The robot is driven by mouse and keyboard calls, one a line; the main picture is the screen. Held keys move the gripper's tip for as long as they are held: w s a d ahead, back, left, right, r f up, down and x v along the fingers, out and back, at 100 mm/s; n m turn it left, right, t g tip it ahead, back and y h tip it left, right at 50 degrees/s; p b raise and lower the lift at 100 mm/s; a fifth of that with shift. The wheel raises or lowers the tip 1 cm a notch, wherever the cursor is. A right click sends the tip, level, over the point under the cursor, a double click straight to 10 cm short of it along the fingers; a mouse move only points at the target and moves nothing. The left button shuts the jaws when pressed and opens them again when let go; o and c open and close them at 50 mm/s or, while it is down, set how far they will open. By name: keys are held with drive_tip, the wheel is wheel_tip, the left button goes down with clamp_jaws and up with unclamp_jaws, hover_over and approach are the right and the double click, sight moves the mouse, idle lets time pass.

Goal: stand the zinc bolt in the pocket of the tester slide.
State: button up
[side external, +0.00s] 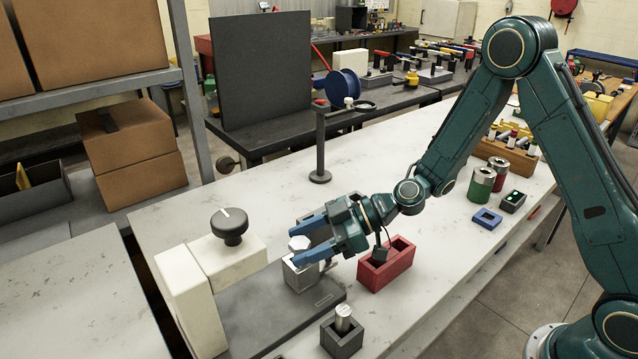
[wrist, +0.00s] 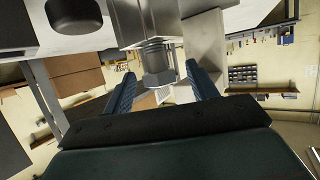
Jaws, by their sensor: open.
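The zinc bolt (side external: 299,243) stands upright, hex head up, in the pocket of the grey tester slide block (side external: 298,276). In the wrist view, which is upside down, the bolt (wrist: 157,68) shows its head and a short length of shank meeting the block (wrist: 150,20); the rest of the shank is hidden. My gripper (side external: 304,240) is level and open, its blue fingers on either side of the bolt head. In the wrist view my gripper (wrist: 161,75) shows a gap between each finger and the head.
The tester's cream frame with a black knob (side external: 229,226) stands left of the slide. A red two-bay box (side external: 386,269) is close under my wrist. A dark block holding a silver cylinder (side external: 342,325) is in front. A post stand (side external: 320,140) rises behind. The bench's right side has free room.

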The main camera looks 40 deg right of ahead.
drive_tip(key=v, duration=1.1)
drive_tip(key=shift+r, duration=0.1)
drive_tip(key=shift+s, duration=0.1)
drive_tip(key=s+d+r+m+h, duration=0.3)
drive_tip(key=s+r+m+h, duration=0.1)
drive_tip(key=s, duration=0.3)
drive_tip(key=s+d+r+m+h, duration=0.3)
drive_tip(key=s+r+m+h, duration=0.1)
drive_tip(key=s, duration=0.3)
drive_tip(key=s+d+r+m+g+h, duration=0.1)
drive_tip(key=s+d+r+m+h, duration=0.2)
drive_tip(key=s, duration=0.4)
drive_tip(key=shift+s+d+r+m+h, duration=0.15)
drive_tip(key=shift+d+r+m+h, duration=0.25)
drive_tip(key=shift+r+m, duration=0.1)
